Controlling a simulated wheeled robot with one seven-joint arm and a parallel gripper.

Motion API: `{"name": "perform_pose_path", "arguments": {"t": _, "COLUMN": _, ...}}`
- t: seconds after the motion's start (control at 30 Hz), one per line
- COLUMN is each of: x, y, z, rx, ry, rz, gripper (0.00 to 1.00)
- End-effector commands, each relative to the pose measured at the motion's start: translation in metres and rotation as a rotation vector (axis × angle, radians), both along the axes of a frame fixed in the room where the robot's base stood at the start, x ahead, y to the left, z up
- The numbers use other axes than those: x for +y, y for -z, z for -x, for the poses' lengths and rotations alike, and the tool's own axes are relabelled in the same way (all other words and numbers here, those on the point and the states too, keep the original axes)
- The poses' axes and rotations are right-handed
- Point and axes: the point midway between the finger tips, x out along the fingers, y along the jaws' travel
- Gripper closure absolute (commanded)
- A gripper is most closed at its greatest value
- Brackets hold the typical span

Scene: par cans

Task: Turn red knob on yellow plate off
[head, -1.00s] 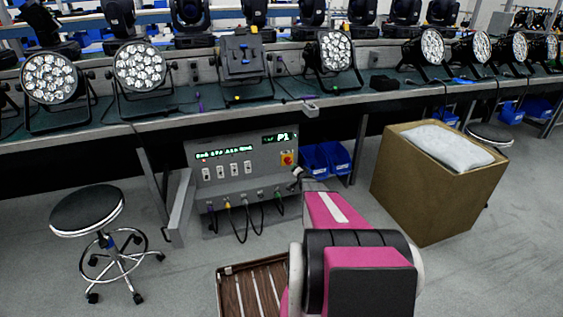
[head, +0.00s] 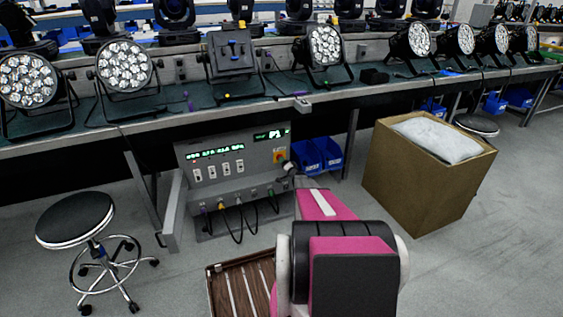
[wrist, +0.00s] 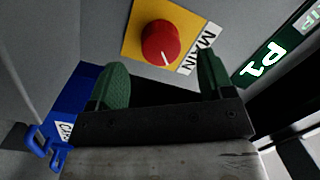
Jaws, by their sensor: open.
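The red knob (wrist: 161,43) sits on a yellow plate (wrist: 132,42) in the wrist view, with a white pointer line on its face and a "MAIN" label beside the plate. My gripper (wrist: 160,78) is open, with its two green fingertips apart below the knob in that view; the knob lies ahead of the gap, and nothing is between the fingers. In the head view the yellow plate (head: 280,156) is on the right side of the grey panel (head: 225,172). My gripper's end is close to it there, and the knob is small and partly hard to make out.
Blue bins (head: 322,154) stand right of the panel, and a blue part also shows at lower left in the wrist view (wrist: 68,118). A cardboard box (head: 425,185) stands to the right, a stool (head: 76,220) to the left. Cables hang below the panel. Grey floor is open around.

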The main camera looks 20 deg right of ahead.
Motion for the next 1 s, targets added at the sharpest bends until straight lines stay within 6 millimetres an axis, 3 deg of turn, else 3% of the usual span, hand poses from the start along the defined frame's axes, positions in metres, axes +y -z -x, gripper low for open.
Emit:
{"name": "perform_pose_path", "arguments": {"t": 0.03, "x": 0.001, "y": 0.001, "z": -0.013, "rx": -0.001, "ry": -0.001, "rz": 0.0, "gripper": 0.26}}
{"name": "perform_pose_path", "arguments": {"t": 0.2, "x": 0.004, "y": 0.002, "z": -0.035, "rx": 0.0, "ry": 0.0, "rz": 0.0, "gripper": 0.26}}
{"name": "perform_pose_path", "arguments": {"t": 0.57, "x": 0.006, "y": 0.0, "z": -0.041, "rx": 0.001, "ry": 0.001, "rz": 0.0, "gripper": 0.26}}
{"name": "perform_pose_path", "arguments": {"t": 0.73, "x": 0.006, "y": 0.0, "z": -0.041, "rx": 0.001, "ry": 0.001, "rz": 0.0, "gripper": 0.75}}
{"name": "perform_pose_path", "arguments": {"t": 1.0, "x": 0.006, "y": 0.0, "z": -0.041, "rx": 0.0, "ry": 0.0, "rz": 0.014, "gripper": 0.75}}
